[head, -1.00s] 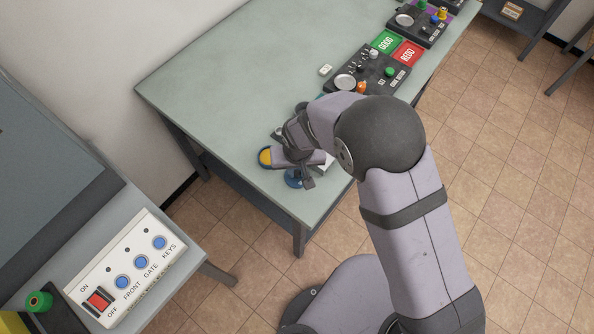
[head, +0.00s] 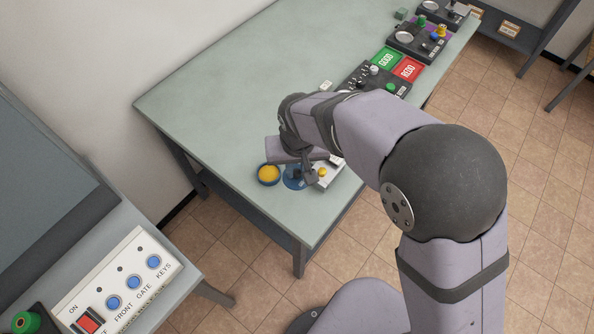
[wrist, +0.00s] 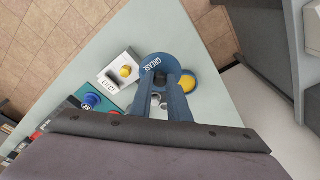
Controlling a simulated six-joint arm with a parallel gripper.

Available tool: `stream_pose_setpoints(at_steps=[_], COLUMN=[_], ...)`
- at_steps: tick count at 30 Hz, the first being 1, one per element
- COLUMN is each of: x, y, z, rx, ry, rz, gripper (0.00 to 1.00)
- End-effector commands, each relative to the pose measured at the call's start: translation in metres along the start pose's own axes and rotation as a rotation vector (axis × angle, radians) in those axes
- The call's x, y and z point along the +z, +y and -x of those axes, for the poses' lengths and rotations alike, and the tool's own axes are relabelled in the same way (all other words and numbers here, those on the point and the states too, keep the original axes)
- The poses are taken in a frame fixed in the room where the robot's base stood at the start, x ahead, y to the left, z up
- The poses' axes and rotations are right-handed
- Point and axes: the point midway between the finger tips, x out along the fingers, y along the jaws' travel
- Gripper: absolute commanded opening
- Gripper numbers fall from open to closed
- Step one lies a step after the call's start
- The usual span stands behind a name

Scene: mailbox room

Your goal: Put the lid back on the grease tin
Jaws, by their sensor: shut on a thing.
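The grease tin (head: 269,174) stands near the table's left front edge, open, with yellow grease inside a blue rim. In the wrist view the tin (wrist: 191,84) shows to the right of the lid, partly covered by it. The blue round lid (wrist: 152,66) bears the word GREASE. My gripper (wrist: 161,79) is shut on the lid at its middle, where a dark part shows between the fingertips. In the head view the lid (head: 293,178) is just right of the tin, partly behind my gripper (head: 307,180). I cannot tell how high the lid is.
A pale box with a yellow button (wrist: 125,71) stands close to the lid. A blue knob on a teal base (wrist: 91,100) is further left. Dark control panels and the green GOOD and red REDO pads (head: 386,60) lie further along the table. The table's left rear is clear.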

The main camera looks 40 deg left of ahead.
Motion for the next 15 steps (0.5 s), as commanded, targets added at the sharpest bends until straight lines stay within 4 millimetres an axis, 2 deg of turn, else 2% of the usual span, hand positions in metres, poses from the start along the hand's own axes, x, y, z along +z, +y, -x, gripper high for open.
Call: stream_pose_setpoints(at_steps=[4,10,15], x=[0.005,0.025,0.012], y=[-0.005,-0.013,-0.033], z=[0.004,-0.015,-0.031], rx=[-0.002,-0.005,-0.011], ry=[-0.001,-0.005,-0.001], rz=[0.014,0.046,0.073], gripper=[0.00,0.00,0.00])
